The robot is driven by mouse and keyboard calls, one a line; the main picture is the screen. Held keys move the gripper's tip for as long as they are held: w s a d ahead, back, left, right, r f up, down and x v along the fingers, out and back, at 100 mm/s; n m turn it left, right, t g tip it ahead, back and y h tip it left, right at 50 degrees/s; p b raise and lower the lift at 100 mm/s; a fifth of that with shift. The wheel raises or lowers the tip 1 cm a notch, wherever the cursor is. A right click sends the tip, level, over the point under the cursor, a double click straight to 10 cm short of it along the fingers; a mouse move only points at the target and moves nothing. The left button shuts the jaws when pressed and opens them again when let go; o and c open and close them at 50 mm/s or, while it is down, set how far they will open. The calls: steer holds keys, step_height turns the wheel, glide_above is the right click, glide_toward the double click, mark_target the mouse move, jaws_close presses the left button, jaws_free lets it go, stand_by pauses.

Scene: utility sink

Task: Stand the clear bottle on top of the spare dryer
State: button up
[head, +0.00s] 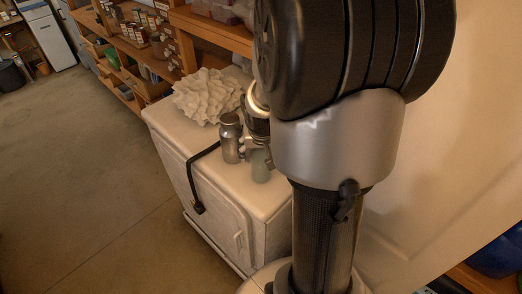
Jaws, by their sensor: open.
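The spare dryer (220,186) is a white box-shaped machine in the middle of the head view. A pale green, see-through bottle (261,166), which looks like the clear bottle, stands upright on its top near the right side. My gripper (254,148) is just above and behind this bottle, beside its upper part. It is open; my arm hides part of it, and I cannot tell whether a finger touches the bottle.
A grey metal bottle (231,140) stands close left of the clear bottle. A white ruffled object (206,97) sits at the dryer top's back. A black cord (195,178) hangs over the front edge. Wooden shelves (160,75) stand behind. Floor (90,160) at left is clear.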

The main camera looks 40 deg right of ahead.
steer(key=p+v, duration=0.2)
steer(key=v, duration=1)
